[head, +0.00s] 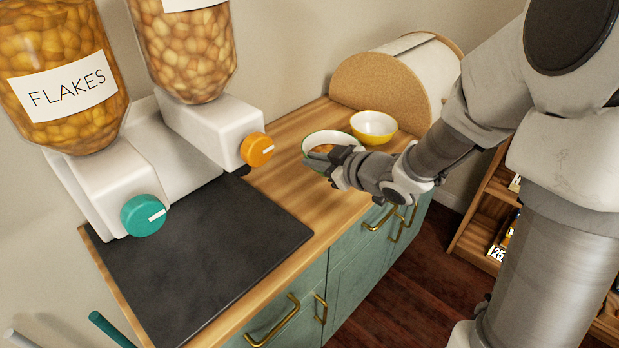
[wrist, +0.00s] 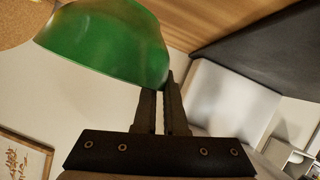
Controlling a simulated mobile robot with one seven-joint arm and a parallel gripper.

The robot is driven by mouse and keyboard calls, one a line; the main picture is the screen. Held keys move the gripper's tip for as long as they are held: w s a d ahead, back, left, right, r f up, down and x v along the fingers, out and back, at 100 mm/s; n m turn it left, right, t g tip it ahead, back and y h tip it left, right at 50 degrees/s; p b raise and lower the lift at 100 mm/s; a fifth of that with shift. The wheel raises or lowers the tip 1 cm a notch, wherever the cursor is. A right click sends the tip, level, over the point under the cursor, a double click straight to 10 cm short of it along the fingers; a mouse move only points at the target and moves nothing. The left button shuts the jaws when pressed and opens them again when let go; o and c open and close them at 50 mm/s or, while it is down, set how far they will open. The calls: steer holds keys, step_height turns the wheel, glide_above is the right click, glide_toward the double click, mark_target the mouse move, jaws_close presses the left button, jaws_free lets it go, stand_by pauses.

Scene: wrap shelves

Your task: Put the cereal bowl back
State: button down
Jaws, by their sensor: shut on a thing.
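A bowl with a green outside and a pale inside is at my gripper (head: 325,157) in the head view. The green bowl (head: 327,138) is over the wooden counter, left of a yellow bowl (head: 374,128). The fingers hide part of the rim. I cannot tell whether the bowl touches the counter.
A bread box (head: 392,85) stands behind the bowls. Two cereal dispensers, with a teal knob (head: 143,215) and an orange knob (head: 257,150), stand left behind a dark mat (head: 215,250). Wooden counter (head: 290,195) between mat and bowls is clear. Wooden shelves (head: 485,215) stand at right.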

steer(key=shift+x, duration=1.05)
steer(key=shift+f+b, duration=0.3)
steer(key=shift+f, duration=0.05)
step_height(320, 180, down, 4)
steer(key=shift+r+b, duration=0.15)
steer(key=shift+b, duration=0.7)
steer(key=shift+r, duration=0.1)
steer(key=c, duration=1)
jaws_free()
